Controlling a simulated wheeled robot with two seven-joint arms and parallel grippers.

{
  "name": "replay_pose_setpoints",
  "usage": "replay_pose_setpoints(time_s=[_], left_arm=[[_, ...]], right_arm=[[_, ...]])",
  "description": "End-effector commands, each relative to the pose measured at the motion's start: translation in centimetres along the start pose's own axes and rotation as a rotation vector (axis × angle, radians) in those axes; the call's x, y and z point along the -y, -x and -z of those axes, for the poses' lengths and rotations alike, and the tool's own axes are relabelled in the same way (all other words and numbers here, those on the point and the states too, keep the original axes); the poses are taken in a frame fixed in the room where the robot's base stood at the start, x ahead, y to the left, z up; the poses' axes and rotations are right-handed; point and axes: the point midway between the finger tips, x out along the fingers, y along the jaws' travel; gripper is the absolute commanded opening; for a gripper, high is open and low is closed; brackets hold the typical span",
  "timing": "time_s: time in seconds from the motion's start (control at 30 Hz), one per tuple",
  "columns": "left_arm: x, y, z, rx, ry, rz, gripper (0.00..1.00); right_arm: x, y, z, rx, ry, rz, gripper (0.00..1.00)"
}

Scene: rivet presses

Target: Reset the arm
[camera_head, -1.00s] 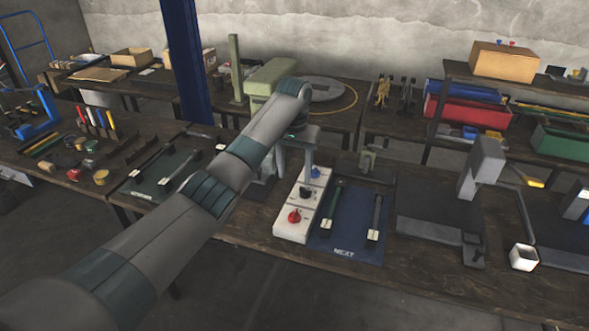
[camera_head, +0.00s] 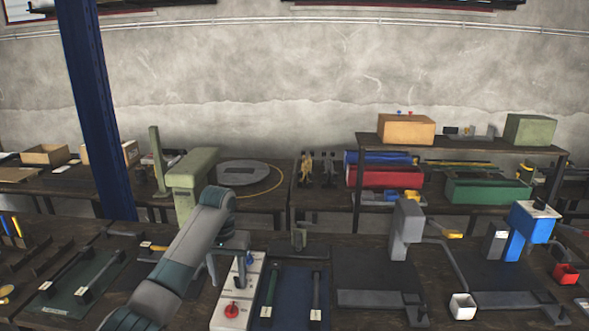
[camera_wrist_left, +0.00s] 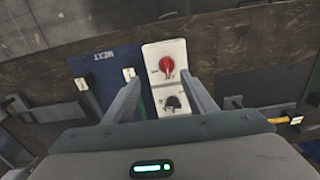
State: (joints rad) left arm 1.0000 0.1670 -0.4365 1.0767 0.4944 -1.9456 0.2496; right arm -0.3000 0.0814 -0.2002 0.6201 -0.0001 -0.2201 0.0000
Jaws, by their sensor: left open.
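My left arm comes in from the lower left in the head view. Its gripper (camera_head: 229,264) points down over the white control box (camera_head: 232,310), and part of it is hidden behind my arm link. In the left wrist view the two fingers (camera_wrist_left: 164,98) are spread apart with nothing held between them. The control box (camera_wrist_left: 164,52), with a red knob and a black knob, lies beyond and between the fingertips. I see no contact with it. My right gripper is in neither view.
A blue mat (camera_head: 292,297) with tools lies right of the box. A green mat (camera_head: 80,285) lies to the left. A grey press (camera_head: 405,235) and a blue press (camera_head: 527,232) stand at the right. A blue post (camera_head: 95,110) rises at the left.

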Motion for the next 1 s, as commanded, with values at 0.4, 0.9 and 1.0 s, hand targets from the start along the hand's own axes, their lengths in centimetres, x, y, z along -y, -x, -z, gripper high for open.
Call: replay_pose_setpoints(time_s=[0.4, 0.9, 1.0], left_arm=[[-3.5, -13.6, -9.8, -0.06, -0.103, -0.039, 0.52], [-5.2, -22.0, -25.8, -0.157, -0.14, -0.071, 0.52], [-5.1, -22.6, -29.2, -0.176, -0.137, -0.069, 0.52]], right_arm=[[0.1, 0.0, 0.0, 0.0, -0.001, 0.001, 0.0], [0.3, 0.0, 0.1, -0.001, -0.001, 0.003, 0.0], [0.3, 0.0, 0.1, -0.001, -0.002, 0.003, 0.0]])
